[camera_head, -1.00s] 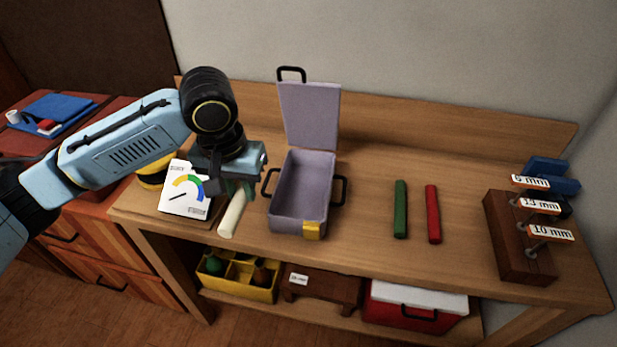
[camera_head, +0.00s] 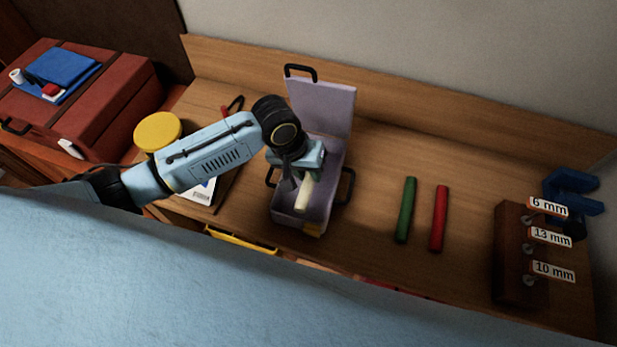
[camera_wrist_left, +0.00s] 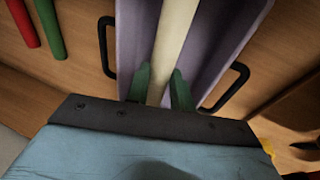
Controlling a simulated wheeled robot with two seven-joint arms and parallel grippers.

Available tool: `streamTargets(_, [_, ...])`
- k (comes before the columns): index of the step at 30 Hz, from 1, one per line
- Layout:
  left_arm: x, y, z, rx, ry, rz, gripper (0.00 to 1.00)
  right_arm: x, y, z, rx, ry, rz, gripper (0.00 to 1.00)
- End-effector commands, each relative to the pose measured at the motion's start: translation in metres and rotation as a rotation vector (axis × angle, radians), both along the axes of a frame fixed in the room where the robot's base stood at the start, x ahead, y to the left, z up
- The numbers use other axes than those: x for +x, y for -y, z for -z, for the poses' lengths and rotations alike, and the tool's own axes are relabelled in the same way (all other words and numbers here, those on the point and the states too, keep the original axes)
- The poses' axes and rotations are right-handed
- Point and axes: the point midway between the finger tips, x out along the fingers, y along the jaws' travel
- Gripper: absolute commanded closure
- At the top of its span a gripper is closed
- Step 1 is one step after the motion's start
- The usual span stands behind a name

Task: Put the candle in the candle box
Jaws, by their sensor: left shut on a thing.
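The cream candle (camera_head: 304,194) is held by my left gripper (camera_head: 299,181) over the lilac candle box (camera_head: 323,213). The box stands open on the bench, with its lid raised at the back. In the left wrist view, the candle (camera_wrist_left: 175,40) lies between the two green fingertips of the left gripper (camera_wrist_left: 160,88), lined up along the box interior (camera_wrist_left: 225,30). I cannot tell whether the candle touches the box floor. A green candle (camera_head: 406,210) and a red candle (camera_head: 439,218) lie to the right of the box. My right gripper is not in view.
A brown block with size labels (camera_head: 517,265) and a blue tool (camera_head: 572,188) stand at the right. A red case (camera_head: 85,105) and yellow round lid (camera_head: 158,130) are at the left. The bench between box and green candle is clear.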

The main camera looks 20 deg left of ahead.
Motion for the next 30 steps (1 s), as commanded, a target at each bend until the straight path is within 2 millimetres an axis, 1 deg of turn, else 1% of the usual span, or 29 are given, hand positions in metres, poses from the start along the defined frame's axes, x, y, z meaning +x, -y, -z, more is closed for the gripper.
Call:
streamTargets(5, [0.0,0.0,0.013,0.0,-0.001,0.0,1.0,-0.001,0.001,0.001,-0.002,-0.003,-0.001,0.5])
streamTargets(9, [0.0,0.0,0.034,0.001,-0.001,-0.001,1.0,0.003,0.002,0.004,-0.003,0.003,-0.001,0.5])
streamTargets(11, [0.0,0.0,0.041,0.001,-0.001,0.0,1.0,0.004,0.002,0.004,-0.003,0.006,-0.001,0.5])
streamTargets(22, [0.0,0.0,0.045,0.0,0.001,0.0,1.0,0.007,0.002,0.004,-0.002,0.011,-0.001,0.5])
streamTargets(23, [0.0,0.0,0.045,0.0,0.001,0.0,0.74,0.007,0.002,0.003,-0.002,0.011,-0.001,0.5])
streamTargets(24, [0.0,0.0,0.045,0.001,0.001,0.0,0.69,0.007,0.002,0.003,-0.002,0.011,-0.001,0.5])
streamTargets(25, [0.0,0.0,0.045,0.001,0.001,0.0,0.68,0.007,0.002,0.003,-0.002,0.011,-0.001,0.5])
streamTargets(30, [0.0,-0.001,0.045,0.001,0.001,0.0,0.68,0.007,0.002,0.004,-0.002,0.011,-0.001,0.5])
